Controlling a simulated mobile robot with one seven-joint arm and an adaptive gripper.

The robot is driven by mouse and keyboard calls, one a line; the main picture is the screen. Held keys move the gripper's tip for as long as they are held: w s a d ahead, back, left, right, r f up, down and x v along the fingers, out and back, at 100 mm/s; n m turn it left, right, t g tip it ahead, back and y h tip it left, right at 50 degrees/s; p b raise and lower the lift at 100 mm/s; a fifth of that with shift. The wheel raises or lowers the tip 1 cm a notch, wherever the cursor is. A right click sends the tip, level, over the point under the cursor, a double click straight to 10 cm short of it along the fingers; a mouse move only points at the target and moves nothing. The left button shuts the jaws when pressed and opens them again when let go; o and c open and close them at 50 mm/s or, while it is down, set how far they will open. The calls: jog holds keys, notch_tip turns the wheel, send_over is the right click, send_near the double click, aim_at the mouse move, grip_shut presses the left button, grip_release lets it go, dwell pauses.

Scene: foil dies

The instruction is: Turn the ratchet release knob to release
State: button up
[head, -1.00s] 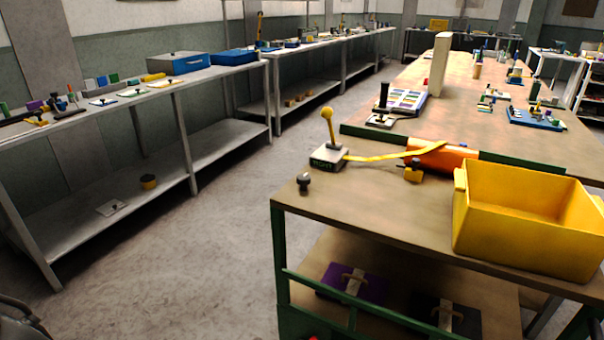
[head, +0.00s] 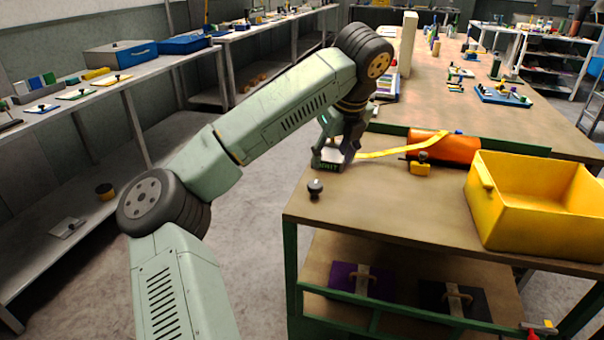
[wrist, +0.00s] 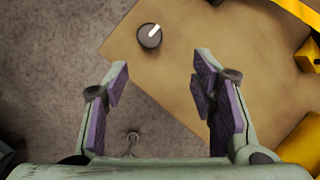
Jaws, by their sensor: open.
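A small black knob (head: 315,187) with a white pointer line stands on the table near its front left corner. It shows in the wrist view (wrist: 149,37) beyond my fingertips, roughly between their lines, and nothing touches it.
A yellow bin (head: 530,228) fills the table's right front. A small yellow clamp-like piece (head: 420,166) sits before the orange cylinder. Bare tabletop (head: 385,205) lies right of the knob. The table's left edge is close beside the knob, with floor beyond.

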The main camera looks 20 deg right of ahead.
aim_at(315, 184)
jog(key=shift+n+y, duration=0.3)
jog(key=shift+y, duration=0.1)
jog(key=p+x, duration=0.1)
jog(key=x, duration=0.2)
jog(key=p+x, duration=0.1)
jog(key=x, duration=0.3)
jog(key=a+p+x, duration=0.1)
jog(key=x, duration=0.3)
jog(key=shift+w+r, duration=0.15)
jog(key=shift+w, duration=0.2)
jog(key=shift+c, duration=0.2)
jog(key=c, duration=1.1)
